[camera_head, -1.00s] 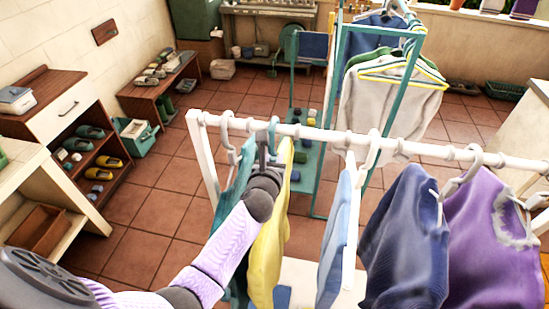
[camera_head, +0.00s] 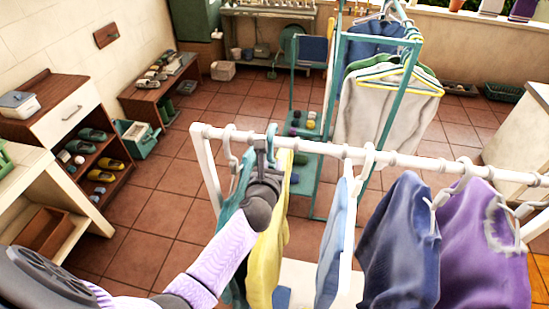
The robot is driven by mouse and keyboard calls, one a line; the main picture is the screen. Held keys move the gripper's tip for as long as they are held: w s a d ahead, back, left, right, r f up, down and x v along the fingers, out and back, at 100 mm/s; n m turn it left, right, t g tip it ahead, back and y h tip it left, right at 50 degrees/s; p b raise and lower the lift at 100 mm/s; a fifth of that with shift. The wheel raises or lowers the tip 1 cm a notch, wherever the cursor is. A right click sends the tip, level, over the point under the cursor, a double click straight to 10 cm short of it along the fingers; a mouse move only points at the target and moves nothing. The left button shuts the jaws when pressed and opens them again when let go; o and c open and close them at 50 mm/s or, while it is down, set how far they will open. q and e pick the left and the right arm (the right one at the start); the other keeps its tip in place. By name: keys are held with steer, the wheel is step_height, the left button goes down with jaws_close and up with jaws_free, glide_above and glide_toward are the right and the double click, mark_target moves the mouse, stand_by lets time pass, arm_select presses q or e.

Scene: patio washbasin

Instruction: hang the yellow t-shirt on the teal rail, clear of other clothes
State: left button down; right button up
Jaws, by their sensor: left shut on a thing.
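The yellow t-shirt (camera_head: 266,262) hangs edge-on at the near white rail (camera_head: 320,147), between a teal garment (camera_head: 236,202) and a light blue one (camera_head: 331,245). My left gripper (camera_head: 268,150) is at the top of the yellow t-shirt, by a teal hanger hook (camera_head: 271,138). It is shut on the t-shirt's hanger; its fingertips are small and partly hidden. I cannot tell whether the hook bears on the white rail. The teal rail (camera_head: 397,103) stands farther back and holds a blue garment (camera_head: 378,42) and pale shirts (camera_head: 375,105) on hangers. My right gripper is not in view.
A navy garment (camera_head: 400,245) and a purple one (camera_head: 485,250) hang to the right on the white rail. A shoe shelf (camera_head: 75,130) and a bench (camera_head: 160,88) stand at the left. Tiled floor (camera_head: 160,190) is open between them and the rails.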

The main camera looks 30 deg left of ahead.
arm_select(q)
steer(key=v, duration=0.2)
steer(key=p+v, duration=0.1)
steer(key=v, duration=0.2)
steer(key=f+p+v, duration=0.1)
steer(key=v, duration=0.1)
steer(key=shift+s+d, duration=0.15)
steer(key=shift+s, duration=0.3)
steer(key=shift+s+d+r, duration=0.1)
steer(key=shift+s, duration=0.3)
